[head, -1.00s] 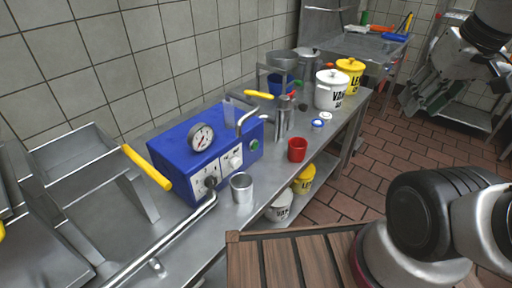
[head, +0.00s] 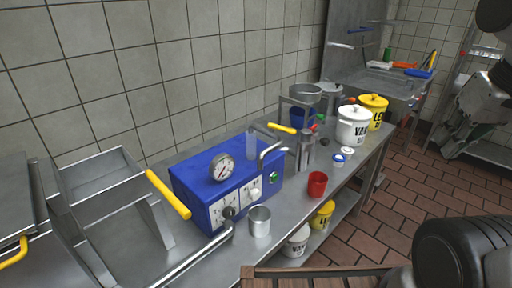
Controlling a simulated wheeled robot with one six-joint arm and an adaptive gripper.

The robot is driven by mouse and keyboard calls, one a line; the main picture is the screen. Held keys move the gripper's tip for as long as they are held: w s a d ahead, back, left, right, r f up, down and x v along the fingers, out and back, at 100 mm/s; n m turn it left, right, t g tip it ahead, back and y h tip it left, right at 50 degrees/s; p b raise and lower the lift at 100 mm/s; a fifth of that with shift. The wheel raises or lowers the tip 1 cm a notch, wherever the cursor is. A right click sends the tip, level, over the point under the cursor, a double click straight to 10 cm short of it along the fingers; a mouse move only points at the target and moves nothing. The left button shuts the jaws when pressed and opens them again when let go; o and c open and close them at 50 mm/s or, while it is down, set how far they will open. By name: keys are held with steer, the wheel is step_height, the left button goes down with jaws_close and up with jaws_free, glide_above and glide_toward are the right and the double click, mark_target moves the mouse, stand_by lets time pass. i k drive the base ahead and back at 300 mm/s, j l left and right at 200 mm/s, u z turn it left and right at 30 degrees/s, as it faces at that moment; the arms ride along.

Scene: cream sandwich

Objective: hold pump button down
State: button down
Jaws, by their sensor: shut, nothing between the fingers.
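A blue machine (head: 205,167) stands on the steel counter by the tiled wall. It has a round pressure gauge (head: 221,168), a white front panel with switches, and a white knob (head: 254,194). A green button (head: 274,178) shows at the right end of its front; I cannot read a label or tell if it is pressed. My gripper (head: 449,149) is at the far right, shut and empty, well away from the machine. Its fingertips are small and partly lost against the background.
A metal cup (head: 260,221) stands before the machine, with a pipe (head: 195,258) beside it. A red cup (head: 317,184), white pot (head: 352,126) and yellow pot (head: 374,109) stand farther right. A yellow-handled lever (head: 168,194) is at left. Brick floor is open at right.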

mark_target(274, 178)
steer(key=k+j+z, duration=0.4)
steer(key=j, duration=0.2)
steer(key=k+j+z, duration=0.35)
steer(key=k+j, duration=0.1)
steer(key=k, duration=0.1)
